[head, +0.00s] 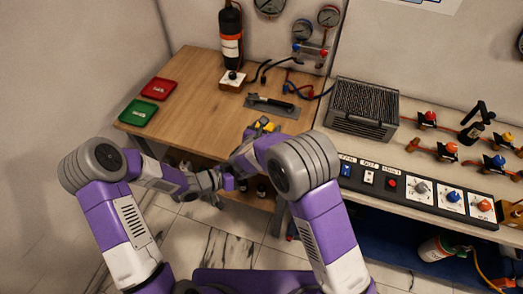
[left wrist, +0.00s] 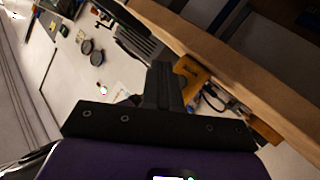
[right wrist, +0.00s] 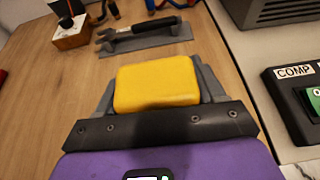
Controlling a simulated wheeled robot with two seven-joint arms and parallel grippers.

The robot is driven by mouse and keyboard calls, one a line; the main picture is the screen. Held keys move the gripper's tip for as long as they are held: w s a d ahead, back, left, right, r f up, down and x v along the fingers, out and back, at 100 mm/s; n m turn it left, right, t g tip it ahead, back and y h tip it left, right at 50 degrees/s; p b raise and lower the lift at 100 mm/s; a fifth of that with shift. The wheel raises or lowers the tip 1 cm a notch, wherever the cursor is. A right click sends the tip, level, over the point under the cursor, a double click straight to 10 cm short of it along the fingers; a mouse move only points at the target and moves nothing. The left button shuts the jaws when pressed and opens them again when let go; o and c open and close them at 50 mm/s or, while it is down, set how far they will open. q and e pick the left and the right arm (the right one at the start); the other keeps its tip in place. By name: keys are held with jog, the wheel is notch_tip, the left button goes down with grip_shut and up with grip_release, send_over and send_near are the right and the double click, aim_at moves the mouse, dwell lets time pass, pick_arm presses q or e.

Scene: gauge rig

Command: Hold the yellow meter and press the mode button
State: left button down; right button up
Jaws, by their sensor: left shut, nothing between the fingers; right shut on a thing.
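The yellow meter (right wrist: 157,82) is a rounded yellow block between the fingers of my right gripper (right wrist: 158,92) in the right wrist view. It shows small in the head view (head: 265,124), over the wooden bench near its front right. My right gripper is shut on it. Its mode button cannot be made out. My left gripper (left wrist: 165,85) is shut and empty. In the head view the left gripper (head: 228,183) is low in front of the bench, below the meter. A yellow-orange piece with dark marks (left wrist: 190,72) lies beyond the left fingers; I cannot tell what it is.
A grey mat (head: 272,107) with a dark tool (right wrist: 140,30) lies behind the meter. A red tray (head: 158,88) and a green tray (head: 138,113) sit on the left of the wooden bench (head: 190,85). A switch panel (head: 412,190) stands right. The bench's middle is clear.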

dwell(0.8)
pick_arm(q)
jog(key=s, duration=0.2)
jog(key=s+a, duration=0.1)
jog(key=shift+s+a, duration=0.15)
jog(key=shift+s, duration=0.2)
jog(key=shift+w+d, duration=0.5)
jog(key=shift+w, duration=0.9)
jog(key=shift+w+d, duration=0.45)
jog(key=shift+w, duration=0.95)
jog(key=shift+w+d, duration=0.5)
jog(key=shift+w, duration=0.9)
jog(key=shift+w, duration=0.15)
jog(key=shift+w+d, duration=0.15)
jog(key=shift+w, duration=0.1)
